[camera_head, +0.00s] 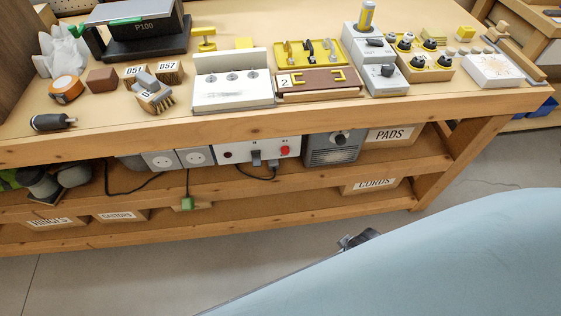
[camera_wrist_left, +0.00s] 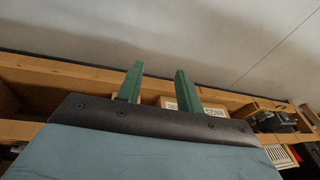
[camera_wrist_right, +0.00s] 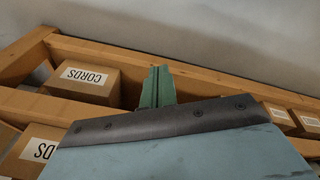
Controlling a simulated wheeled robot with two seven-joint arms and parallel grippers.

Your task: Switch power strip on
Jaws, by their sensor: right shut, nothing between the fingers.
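In the head view, a unit with two grey sockets (camera_head: 179,159) and a white panel (camera_head: 232,153) sits under the bench top. The panel has a dark switch lever (camera_head: 256,158), a dark round knob at left and a red button (camera_head: 285,150) at right. I cannot tell the switch's setting. My right gripper (camera_wrist_right: 158,70) is shut and empty in the right wrist view, near the lower shelf. In the head view only its dark part shows beyond my arm. My left gripper (camera_wrist_left: 159,69) is open and empty in the left wrist view, and is outside the head view.
The bench top (camera_head: 330,112) carries several devices and blocks. A grey box with a dial (camera_head: 333,148) stands right of the panel. The CORDS box (camera_head: 372,184) is on the lower shelf, and the PADS box (camera_head: 392,135) above it. Floor in front is clear.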

